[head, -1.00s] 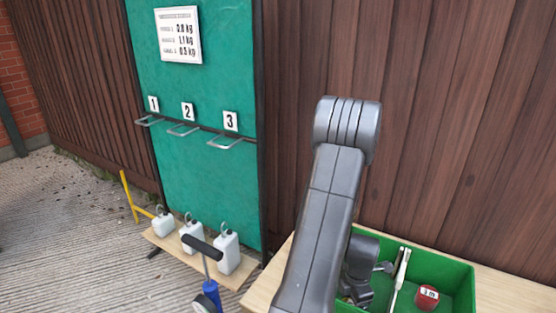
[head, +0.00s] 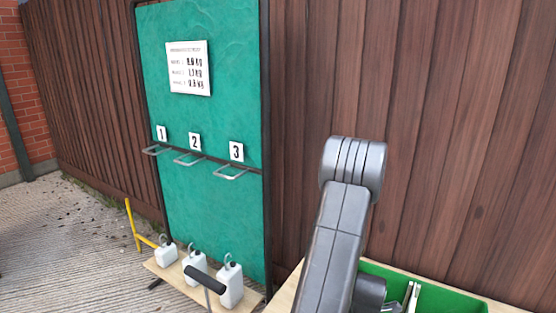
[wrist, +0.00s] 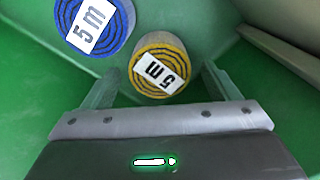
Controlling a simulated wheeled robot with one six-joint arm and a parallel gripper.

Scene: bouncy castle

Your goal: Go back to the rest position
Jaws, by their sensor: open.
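My gripper (wrist: 159,72) is open and empty in the wrist view, with its two fingers spread above the inside of a green crate. A yellow-rimmed roll marked 5 m (wrist: 160,66) lies beyond and between the fingertips. A blue roll marked 5 m (wrist: 95,24) lies at the upper left, beside the left finger. The green crate (head: 450,300) shows there only at the bottom right, partly hidden by my arm.
A green board (head: 205,100) with three numbered hooks and a white sign (head: 188,67) stands against the wooden fence (head: 450,130). Three white jugs stand on a low plank (head: 180,281). A yellow bracket (head: 132,225) is left of them. Paved ground (head: 60,240) at left looks open.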

